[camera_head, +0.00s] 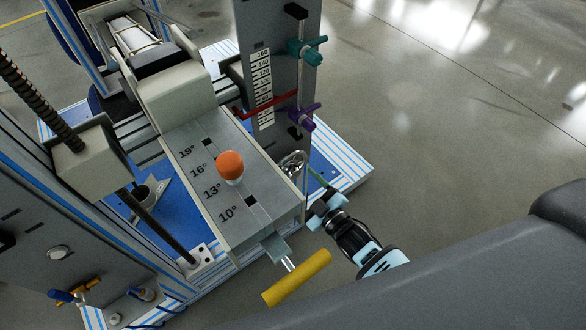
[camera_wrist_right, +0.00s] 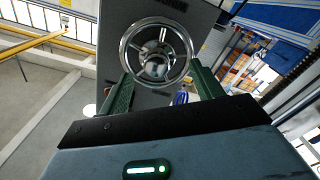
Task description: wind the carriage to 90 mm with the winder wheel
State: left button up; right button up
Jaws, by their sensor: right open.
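The chrome winder wheel (camera_head: 293,162) sits on the side of the grey test rig, below the scale. In the right wrist view the winder wheel (camera_wrist_right: 157,28) faces me, just beyond and between the fingertips. My right gripper (camera_head: 319,187) is open beside the wheel; its two green fingers (camera_wrist_right: 160,82) show apart, with no visible grip on the rim. A red pointer (camera_head: 268,104) crosses the lower part of the white scale (camera_head: 261,72); the exact reading is too small to tell. I cannot make out the carriage clearly. My left gripper is not in view.
A teal clamp knob (camera_head: 306,50) and a purple one (camera_head: 303,116) stick out above the wheel. An orange knob (camera_head: 231,164) stands on the angle plate, and a yellow handle (camera_head: 297,279) juts out near my right arm. Open floor (camera_head: 450,120) lies to the right.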

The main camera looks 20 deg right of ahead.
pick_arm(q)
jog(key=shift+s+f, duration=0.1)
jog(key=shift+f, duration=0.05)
pick_arm(e)
jog(key=shift+n, duration=0.8)
jog(key=n, duration=0.2)
jog(key=n+b, duration=0.1)
jog(key=shift+d+f+n, duration=0.15)
jog(key=shift+f+n, duration=0.05)
jog(key=shift+n, duration=0.2)
jog(key=n+b, duration=0.1)
jog(key=n, duration=0.2)
jog(key=shift+d+r+n, duration=0.1)
jog(key=shift+n, duration=0.7)
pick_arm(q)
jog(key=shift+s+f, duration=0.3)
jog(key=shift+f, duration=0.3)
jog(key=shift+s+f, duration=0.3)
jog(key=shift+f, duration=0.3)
pick_arm(e)
jog(key=shift+w, duration=0.1)
